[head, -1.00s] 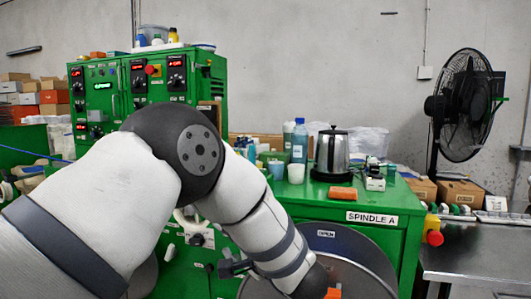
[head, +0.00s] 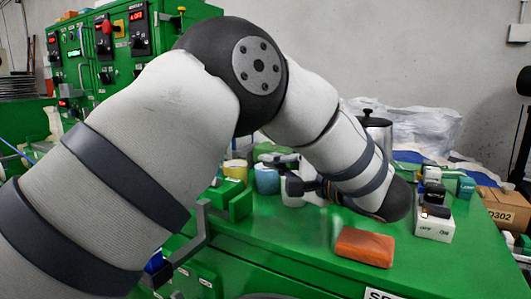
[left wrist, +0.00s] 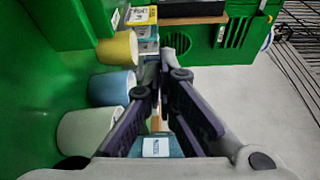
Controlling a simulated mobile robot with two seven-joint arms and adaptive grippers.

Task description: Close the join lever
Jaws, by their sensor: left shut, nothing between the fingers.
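My left gripper (head: 272,160) is shut and empty, above the green bench top beside the cups. Its fingers point to the left in the head view. In the left wrist view the closed fingers (left wrist: 163,75) are near a yellow cup (left wrist: 118,48) and a blue cup (left wrist: 112,87), with no clear contact. A grey bent metal bar (head: 203,225) stands at the bench's left edge, next to a green block (head: 232,200). I cannot tell whether either is part of the join lever. My left arm hides much of the middle. My right gripper is not in view.
A white cup (left wrist: 85,131) stands near the fingers. An orange block (head: 365,247) lies on the bench front, with a white box (head: 433,224) to its right. A kettle (head: 377,130) stands behind my arm. The green control cabinet (head: 100,60) rises at the left.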

